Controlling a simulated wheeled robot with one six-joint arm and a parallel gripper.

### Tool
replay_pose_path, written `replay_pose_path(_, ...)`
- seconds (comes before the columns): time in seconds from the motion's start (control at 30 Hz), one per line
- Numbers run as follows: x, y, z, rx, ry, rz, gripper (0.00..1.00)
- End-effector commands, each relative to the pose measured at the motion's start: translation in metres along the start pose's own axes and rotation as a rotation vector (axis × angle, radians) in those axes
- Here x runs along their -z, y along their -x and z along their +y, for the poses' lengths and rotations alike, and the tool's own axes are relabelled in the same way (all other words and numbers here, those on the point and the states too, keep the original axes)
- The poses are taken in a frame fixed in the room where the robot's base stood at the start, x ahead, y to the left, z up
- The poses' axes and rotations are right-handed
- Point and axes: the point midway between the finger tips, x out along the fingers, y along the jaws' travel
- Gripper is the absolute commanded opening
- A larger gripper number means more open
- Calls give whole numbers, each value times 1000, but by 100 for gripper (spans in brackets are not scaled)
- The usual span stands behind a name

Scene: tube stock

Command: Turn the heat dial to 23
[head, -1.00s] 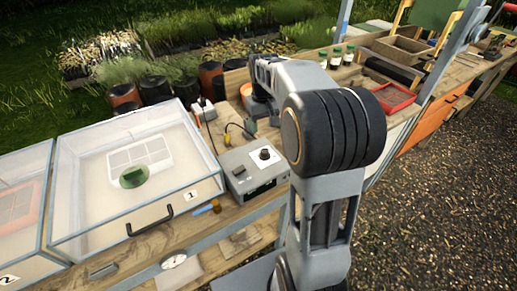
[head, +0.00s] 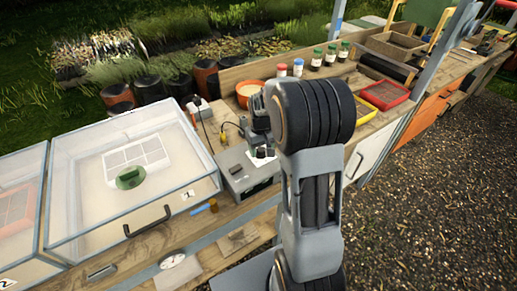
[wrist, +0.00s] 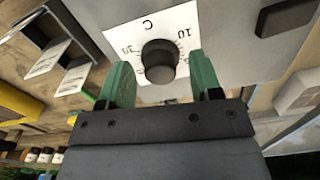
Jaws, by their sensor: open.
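The heat dial (wrist: 159,54) is a round black knob on a white scale card (wrist: 181,16) marked C, with a 10 readable in the wrist view; its pointer setting cannot be read. It sits on top of a grey control box (head: 236,168), beside the glass-lidded case. My gripper (wrist: 160,64) is open. Its two green fingers stand on either side of the knob, with a visible gap at the left and a narrower one at the right. In the head view my arm partly hides the dial and gripper.
The glass-lidded case (head: 75,222) with a black handle stands left of the box. Behind are an orange bowl (head: 249,89) and several small jars (head: 317,57). Red (head: 384,96) and yellow trays lie to the right.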

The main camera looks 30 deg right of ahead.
Motion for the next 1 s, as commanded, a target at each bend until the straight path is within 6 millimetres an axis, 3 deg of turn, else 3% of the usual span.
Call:
replay_pose_path(0.17, 0, 0, 0, 0, 0, 0, 58)
replay_pose_path(0.67, 0, 0, 0, 0, 0, 0, 10)
replay_pose_path(0.7, 0, 0, -13, 1, 4, -1, 14)
replay_pose_path(0.73, 0, 0, -9, 2, -1, -1, 19)
replay_pose_path(0.8, 0, 0, -5, 2, -5, -1, 9)
replay_pose_path(1.0, 0, 0, -3, 3, -25, -1, 9)
